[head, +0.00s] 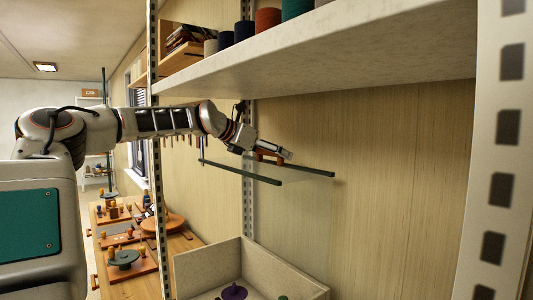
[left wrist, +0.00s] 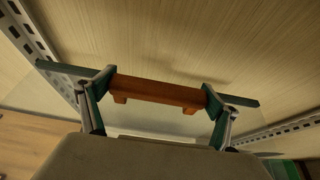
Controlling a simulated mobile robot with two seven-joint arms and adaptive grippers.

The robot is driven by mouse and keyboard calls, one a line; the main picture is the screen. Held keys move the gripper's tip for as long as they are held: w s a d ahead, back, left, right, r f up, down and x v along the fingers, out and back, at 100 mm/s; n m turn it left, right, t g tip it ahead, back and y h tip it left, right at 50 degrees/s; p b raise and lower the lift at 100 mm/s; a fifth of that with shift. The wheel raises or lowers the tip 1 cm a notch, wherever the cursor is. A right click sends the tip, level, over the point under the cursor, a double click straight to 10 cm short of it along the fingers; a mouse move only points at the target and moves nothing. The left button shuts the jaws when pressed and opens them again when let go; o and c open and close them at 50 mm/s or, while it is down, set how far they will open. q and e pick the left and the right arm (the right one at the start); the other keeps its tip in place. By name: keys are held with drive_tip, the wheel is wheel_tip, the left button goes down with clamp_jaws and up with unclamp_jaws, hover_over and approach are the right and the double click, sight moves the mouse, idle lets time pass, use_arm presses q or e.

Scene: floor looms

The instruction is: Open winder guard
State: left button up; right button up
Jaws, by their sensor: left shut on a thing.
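The winder guard looks like a clear pane (head: 292,171) with dark green bars along its edges, below the shelf and in front of the wood-panelled wall. Its brown wooden handle (head: 266,159) sits at the upper side of the pane. The handle also shows in the left wrist view (left wrist: 155,92), lying crosswise between my two fingers. My left gripper (head: 274,151) is shut on the handle, with one finger at each end. Parts of the handle are hidden behind the gripper in the head view. My right gripper is in neither view.
A thick pale shelf (head: 330,55) with several yarn cones hangs above my left arm. A perforated metal upright (head: 153,140) stands beside the arm. A beige open bin (head: 208,265) with a purple piece is below the guard. A wooden workbench (head: 182,243) holds parts at lower left.

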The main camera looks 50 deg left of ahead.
sight(246, 166)
use_arm(q)
drive_tip(key=shift+w+r+g, duration=0.2)
drive_tip(key=shift+w+r, duration=0.05)
drive_tip(key=shift+w, duration=0.65)
drive_tip(key=shift+w+r+g, duration=0.2)
drive_tip(key=shift+w+r, duration=0.05)
drive_tip(key=shift+w, duration=0.6)
drive_tip(key=shift+d, duration=0.1)
drive_tip(key=o, duration=1.4)
drive_tip(key=shift+f, duration=0.15)
drive_tip(key=shift+s, duration=0.2)
drive_tip(key=s, duration=0.7)
drive_tip(key=s+a+r, duration=0.1)
drive_tip(key=s, duration=0.3)
drive_tip(key=shift+s+f, duration=0.15)
drive_tip(key=shift+s, duration=0.75)
